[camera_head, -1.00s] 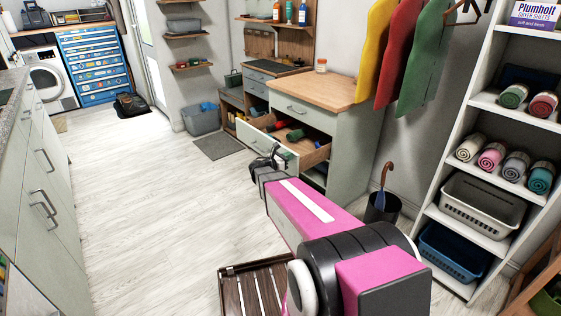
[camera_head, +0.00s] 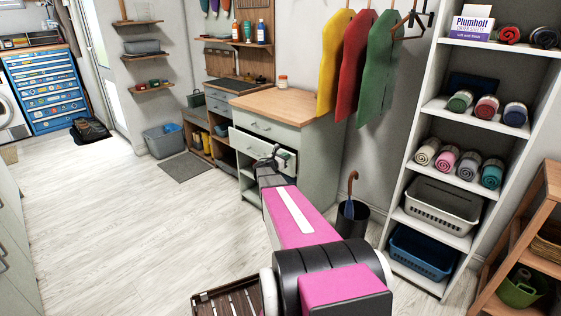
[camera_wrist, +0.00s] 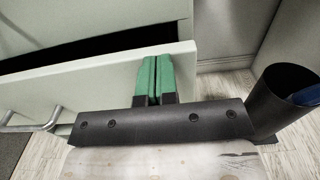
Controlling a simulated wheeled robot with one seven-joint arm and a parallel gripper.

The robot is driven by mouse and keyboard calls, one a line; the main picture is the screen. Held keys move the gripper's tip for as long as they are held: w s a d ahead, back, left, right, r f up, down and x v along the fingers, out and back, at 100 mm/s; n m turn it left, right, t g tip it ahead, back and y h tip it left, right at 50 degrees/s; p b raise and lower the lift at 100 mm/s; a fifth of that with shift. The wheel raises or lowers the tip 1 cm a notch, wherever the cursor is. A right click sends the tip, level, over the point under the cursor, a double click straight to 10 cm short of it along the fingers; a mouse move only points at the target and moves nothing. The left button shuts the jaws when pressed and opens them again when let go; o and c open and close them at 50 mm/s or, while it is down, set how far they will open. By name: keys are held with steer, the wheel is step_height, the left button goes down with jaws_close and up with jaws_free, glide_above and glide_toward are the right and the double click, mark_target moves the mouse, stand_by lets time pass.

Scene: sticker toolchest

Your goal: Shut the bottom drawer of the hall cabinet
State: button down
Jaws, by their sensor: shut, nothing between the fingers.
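The hall cabinet (camera_head: 272,104) is pale grey-green with a wooden top and stands mid-picture in the head view. Its lower drawer (camera_head: 243,142) still stands out a little from the body. In the wrist view the drawer front (camera_wrist: 100,78) has a bar handle (camera_wrist: 40,122) at left and a dark gap behind its top edge. My gripper (camera_wrist: 154,72) is shut and empty, its green fingertips together at the right part of the drawer front. In the head view my gripper (camera_head: 276,154) is at the drawer, and my arm hides part of the cabinet.
A dark bin with an umbrella (camera_head: 352,218) stands right of the cabinet and also shows in the wrist view (camera_wrist: 284,98). White shelves (camera_head: 440,190) are further right. A slatted wooden piece (camera_head: 228,300) is low in front.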

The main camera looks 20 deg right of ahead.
steer(key=shift+w+d, duration=0.1)
steer(key=shift+d, duration=0.25)
